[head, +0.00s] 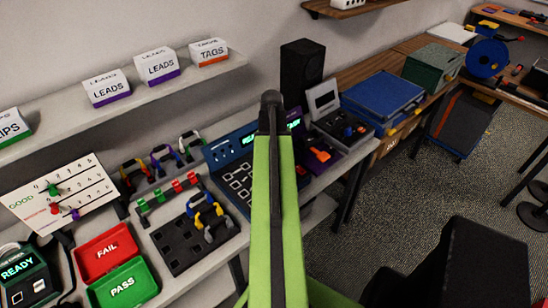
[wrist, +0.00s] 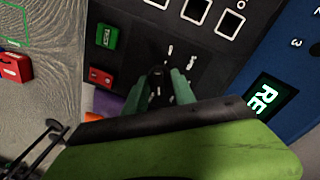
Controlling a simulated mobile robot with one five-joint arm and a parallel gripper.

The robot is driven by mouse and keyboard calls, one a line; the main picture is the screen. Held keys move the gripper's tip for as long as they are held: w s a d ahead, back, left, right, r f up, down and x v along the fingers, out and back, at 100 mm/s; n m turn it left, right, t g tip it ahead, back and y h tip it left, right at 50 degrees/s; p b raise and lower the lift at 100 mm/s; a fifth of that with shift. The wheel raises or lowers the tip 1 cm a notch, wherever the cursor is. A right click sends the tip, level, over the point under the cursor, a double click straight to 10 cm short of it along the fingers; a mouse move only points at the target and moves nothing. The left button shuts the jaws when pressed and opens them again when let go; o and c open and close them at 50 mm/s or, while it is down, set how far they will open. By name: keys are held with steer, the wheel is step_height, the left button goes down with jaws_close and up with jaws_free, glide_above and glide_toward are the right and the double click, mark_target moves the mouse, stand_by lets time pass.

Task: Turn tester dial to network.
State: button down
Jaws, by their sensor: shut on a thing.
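The tester (head: 225,153) is a blue console with a black panel of white-outlined squares and a lit screen, standing on the bench left of my arm in the head view. In the wrist view its black panel (wrist: 140,22) fills the upper middle. The dark dial (wrist: 157,72) sits on this panel with small white marks around it. My gripper (wrist: 161,82) has its two green fingers closed on either side of the dial. The dial's pointer and label words cannot be read. In the head view my arm hides the dial and fingertips.
A green TEST button (wrist: 106,36) and a red button (wrist: 100,77) lie left of the dial. The lit READY-like screen (wrist: 264,104) is at right. A cable rack (head: 183,240), a red FAIL tray (head: 105,252) and a green PASS tray (head: 123,286) stand left of the tester.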

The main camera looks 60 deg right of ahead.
steer(key=shift+w, duration=0.25)
steer(key=c, duration=1)
jaws_free()
steer(key=shift+w, duration=0.1)
steer(key=shift+c, duration=0.2)
steer(key=shift+r, duration=0.15)
step_height(320, 180, up, 17)
steer(key=p, duration=1.7)
steer(key=shift+w+a, duration=0.15)
steer(key=shift+w, duration=0.15)
